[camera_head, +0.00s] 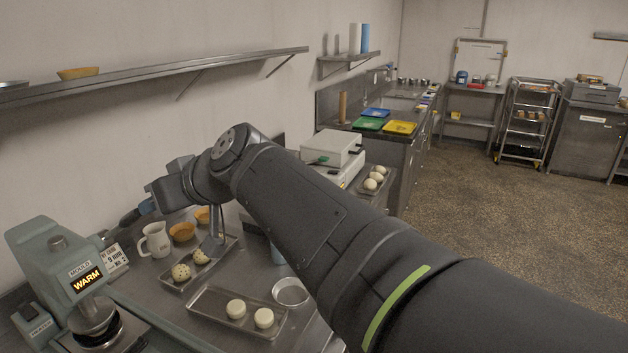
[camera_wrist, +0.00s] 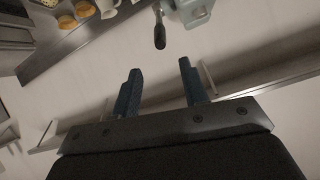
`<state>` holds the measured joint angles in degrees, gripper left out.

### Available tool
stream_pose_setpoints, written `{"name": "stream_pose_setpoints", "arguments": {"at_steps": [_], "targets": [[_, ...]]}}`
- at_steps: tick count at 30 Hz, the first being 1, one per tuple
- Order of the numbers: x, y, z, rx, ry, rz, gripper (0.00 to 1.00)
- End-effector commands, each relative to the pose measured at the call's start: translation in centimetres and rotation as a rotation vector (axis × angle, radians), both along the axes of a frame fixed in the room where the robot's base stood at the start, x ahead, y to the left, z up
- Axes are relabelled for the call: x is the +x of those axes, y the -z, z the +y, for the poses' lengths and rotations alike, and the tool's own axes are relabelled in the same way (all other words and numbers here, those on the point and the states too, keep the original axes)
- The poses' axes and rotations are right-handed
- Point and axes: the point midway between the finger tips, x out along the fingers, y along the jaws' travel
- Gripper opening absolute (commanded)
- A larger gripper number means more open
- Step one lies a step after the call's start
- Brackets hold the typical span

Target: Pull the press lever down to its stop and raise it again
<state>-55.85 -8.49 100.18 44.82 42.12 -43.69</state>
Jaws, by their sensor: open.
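The press (camera_head: 58,262) is a pale green-grey machine at the lower left of the head view, with a lit "WARM" display. Its lever (camera_head: 130,217) has a dark grip and points up to the right, towards my gripper (camera_head: 147,206). In the wrist view the dark lever grip (camera_wrist: 160,36) hangs from the press body (camera_wrist: 194,10). My gripper (camera_wrist: 160,65) is open, its two blue fingers spread and nothing between them. The grip's end shows just beyond the fingertips, in line with the gap; I cannot tell the distance. My wrist partly hides the gripper in the head view.
A white jug (camera_head: 156,240) and orange bowls (camera_head: 182,232) stand right of the lever. Trays with dough pieces (camera_head: 238,322) lie on the steel counter. A wall shelf (camera_head: 150,74) runs above. A small sign (camera_head: 115,258) stands behind the press.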

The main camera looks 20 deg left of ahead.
Motion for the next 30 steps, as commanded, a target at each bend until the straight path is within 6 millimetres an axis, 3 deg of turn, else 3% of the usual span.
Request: {"name": "stream_pose_setpoints", "arguments": {"at_steps": [6, 17, 19, 24, 30], "targets": [[0.0, -1.3, -2.2, 0.001, 0.002, 0.000, 0.40], [-0.1, -1.5, -2.7, 0.000, 0.000, 0.000, 0.40], [0.0, -1.6, -2.6, -0.001, -0.001, 0.001, 0.29], [0.2, -2.9, -0.8, -0.042, -0.031, 0.011, 0.00], [1.0, -5.6, 3.5, -0.171, -0.076, 0.027, 0.00]]}}
